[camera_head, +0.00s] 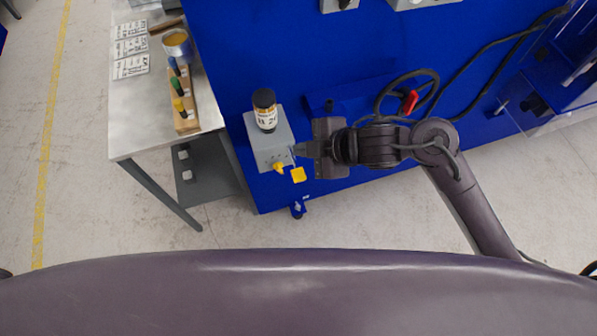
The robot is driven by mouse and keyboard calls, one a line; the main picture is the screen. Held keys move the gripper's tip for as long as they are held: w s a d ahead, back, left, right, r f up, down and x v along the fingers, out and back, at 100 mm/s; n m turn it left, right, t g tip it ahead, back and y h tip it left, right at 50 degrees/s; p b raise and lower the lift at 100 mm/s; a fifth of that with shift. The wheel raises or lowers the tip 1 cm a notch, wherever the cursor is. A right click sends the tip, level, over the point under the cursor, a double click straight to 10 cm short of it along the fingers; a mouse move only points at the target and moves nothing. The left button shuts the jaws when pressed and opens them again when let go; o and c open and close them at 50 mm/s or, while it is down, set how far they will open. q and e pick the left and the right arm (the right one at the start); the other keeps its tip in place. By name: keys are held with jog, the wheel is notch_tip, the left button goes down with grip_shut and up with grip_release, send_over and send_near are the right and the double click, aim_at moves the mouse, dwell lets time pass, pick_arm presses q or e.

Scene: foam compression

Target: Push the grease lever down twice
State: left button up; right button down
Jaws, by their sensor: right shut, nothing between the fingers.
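A grey box (268,150) with a dark-capped bottle (265,110) on top stands at the left end of the blue table. A yellow tab (298,174) shows at the box's front right, and a smaller yellow part (279,168) shows at its front edge. Which of these is the grease lever is hard to tell. My right gripper (299,151) comes in from the right, shut and empty. Its fingertips are at the box's right side, just above the yellow tab in the picture. Whether they touch is unclear. My left gripper is out of view.
A grey side table (128,95) at left holds a wooden rack (183,112), a tin (177,44) and paper labels. A clear-walled blue bin (560,90) is at far right.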

jog(key=b, duration=0.7)
send_over(300, 175)
jog(key=f, duration=0.7)
jog(key=shift+s+d+f, duration=0.1)
jog(key=shift+d+f, duration=0.2)
jog(key=shift+d, duration=0.05)
jog(key=shift+f+b, duration=0.45)
jog(key=shift+f, duration=0.1)
dwell(0.5)
jog(key=shift+f, duration=0.3)
jog(key=shift+f+b, duration=1.3)
jog(key=shift+f, duration=0.05)
dwell(1.1)
dwell(0.5)
jog(key=shift+r+p, duration=1.8)
jog(key=shift+p, duration=0.1)
jog(key=shift+r, duration=0.1)
